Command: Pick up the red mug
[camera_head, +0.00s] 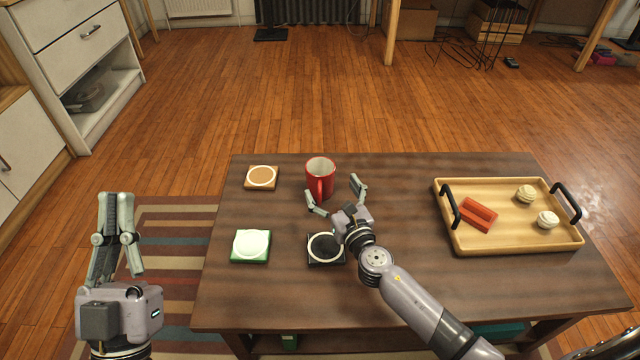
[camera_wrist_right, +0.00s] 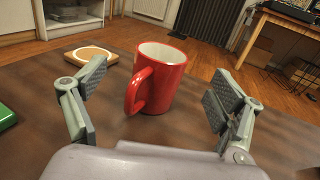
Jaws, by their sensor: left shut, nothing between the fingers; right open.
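The red mug (camera_head: 321,178) stands upright on the dark wooden table, near its far edge, with a white inside. In the right wrist view the mug (camera_wrist_right: 164,82) sits ahead and between the fingers, its handle turned toward my gripper and a little left. My right gripper (camera_head: 337,192) is open just in front of the mug; its fingers (camera_wrist_right: 155,92) stand wide on both sides, apart from the mug. My left gripper (camera_head: 116,196) is shut and empty, left of the table over the striped rug.
Brown (camera_head: 261,178), green (camera_head: 250,246) and black (camera_head: 312,259) coasters lie left of and below the mug. A wooden tray (camera_head: 510,239) with black handles holds a red block (camera_head: 478,214) and two pale round items on the right. The table between mug and tray is clear.

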